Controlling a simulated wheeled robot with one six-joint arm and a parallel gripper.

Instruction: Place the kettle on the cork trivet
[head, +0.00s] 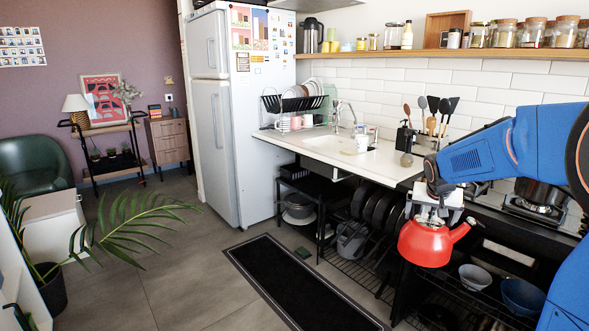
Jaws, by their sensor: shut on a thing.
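A red kettle (424,245) hangs from my gripper (431,214), with its spout pointing right. The gripper is shut on the top of the kettle, at its handle; the fingers are small and partly hard to make out. The kettle is in the air in front of the counter's front edge, roughly upright and apart from any surface I can see. I cannot make out the cork trivet in this view; my blue arm hides part of the counter at the right.
The white counter (381,166) with a sink runs behind the kettle. A utensil holder (431,140) and a dark bottle (404,137) stand near the wall. A dark pot (541,193) sits on the hob at right. Open shelves below hold bowls (475,277). A dark floor mat (300,285) lies in front.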

